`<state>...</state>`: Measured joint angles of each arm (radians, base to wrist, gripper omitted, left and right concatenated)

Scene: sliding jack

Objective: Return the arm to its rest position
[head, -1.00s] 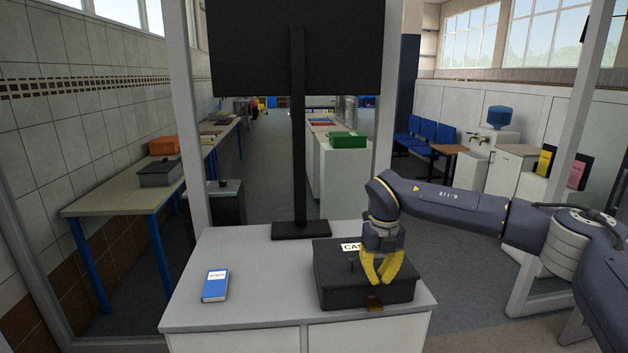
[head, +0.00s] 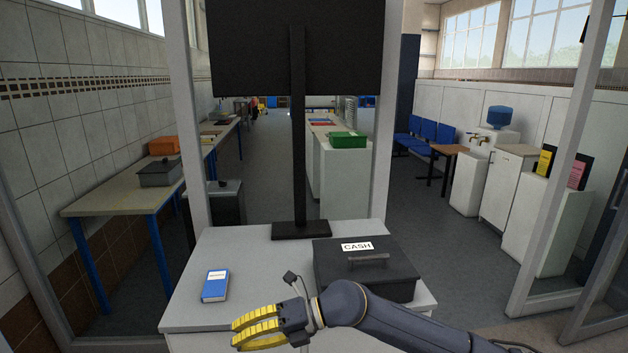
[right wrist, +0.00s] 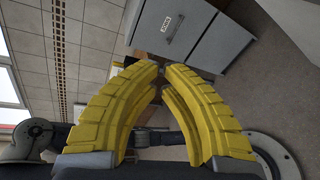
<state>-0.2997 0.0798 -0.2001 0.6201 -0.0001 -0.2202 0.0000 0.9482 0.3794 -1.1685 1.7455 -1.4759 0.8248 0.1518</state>
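My right arm (head: 405,322) comes in low from the bottom right, in front of the desk. My right gripper (head: 236,334) has yellow fingers pointing left, below and in front of the blue book, and holds nothing. In the right wrist view the fingertips (right wrist: 161,68) come together with only a slight gap and nothing between them. The black cash box (head: 352,268) sits closed on the desk, with a CASH label and a handle on its lid. My arm hides part of its front. My left gripper is in neither view.
The grey desk (head: 245,250) also holds a blue book (head: 215,286) at left and a black screen (head: 295,55) on a stand behind. Metal posts frame both sides. A side table (head: 115,197) stands at far left. The desk middle between book and box is clear.

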